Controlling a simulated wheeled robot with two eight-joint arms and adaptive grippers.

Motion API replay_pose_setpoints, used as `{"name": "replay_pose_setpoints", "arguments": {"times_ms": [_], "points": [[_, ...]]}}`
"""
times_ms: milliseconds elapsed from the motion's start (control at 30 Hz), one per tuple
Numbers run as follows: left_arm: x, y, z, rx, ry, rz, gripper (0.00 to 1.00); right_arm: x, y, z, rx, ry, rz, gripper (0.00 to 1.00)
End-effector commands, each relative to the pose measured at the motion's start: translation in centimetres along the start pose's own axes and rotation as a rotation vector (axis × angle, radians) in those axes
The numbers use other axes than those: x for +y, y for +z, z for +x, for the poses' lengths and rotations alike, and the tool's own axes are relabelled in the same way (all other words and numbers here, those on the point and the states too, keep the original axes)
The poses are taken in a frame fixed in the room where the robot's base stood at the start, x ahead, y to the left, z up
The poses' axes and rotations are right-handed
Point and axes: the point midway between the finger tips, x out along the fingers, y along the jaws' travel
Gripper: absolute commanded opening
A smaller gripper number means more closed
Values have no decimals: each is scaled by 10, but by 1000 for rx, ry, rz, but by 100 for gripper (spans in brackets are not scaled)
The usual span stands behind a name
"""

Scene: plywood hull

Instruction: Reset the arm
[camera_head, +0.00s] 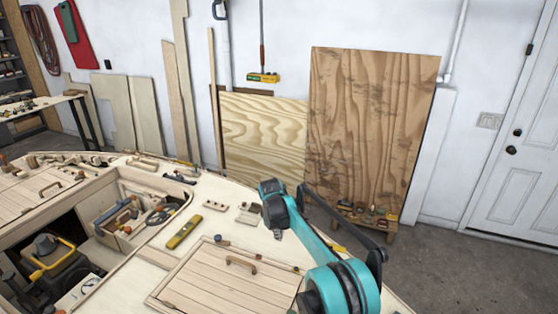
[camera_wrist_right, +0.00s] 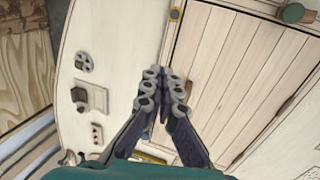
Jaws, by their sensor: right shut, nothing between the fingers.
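My right arm, teal with dark joints, reaches in from the bottom right of the head view over the pale plywood deck (camera_head: 222,196). My right gripper (camera_head: 275,219) hangs above the deck, beyond the slatted hatch (camera_head: 215,283). In the right wrist view the gripper (camera_wrist_right: 161,88) is shut, its dark fingers together with nothing between them. The deck (camera_wrist_right: 120,55) lies below it, with the hatch (camera_wrist_right: 235,75) to the right. My left arm and gripper are not in view.
A yellow level (camera_head: 184,232) and small wooden blocks (camera_head: 215,206) lie on the deck. An open tray (camera_head: 118,212) holds tools, and an opening holds a dark machine with a yellow handle (camera_head: 52,257). Plywood sheets (camera_head: 365,130) lean on the wall. Grey floor is clear at right.

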Motion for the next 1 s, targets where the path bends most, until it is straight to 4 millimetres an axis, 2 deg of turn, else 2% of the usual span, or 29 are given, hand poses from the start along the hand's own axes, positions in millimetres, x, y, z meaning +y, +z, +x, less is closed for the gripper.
{"name": "replay_pose_setpoints", "arguments": {"times_ms": [167,267,400,600,800,1000], "points": [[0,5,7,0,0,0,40,-2,30,-35,27,18,101,0],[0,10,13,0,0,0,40,-10,61,-66,55,35,202,0],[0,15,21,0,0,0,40,-32,107,-104,101,59,355,0],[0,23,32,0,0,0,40,-83,174,-140,169,89,571,0],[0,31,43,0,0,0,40,-150,236,-150,242,115,786,0],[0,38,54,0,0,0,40,-223,288,-132,318,135,994,0]]}}
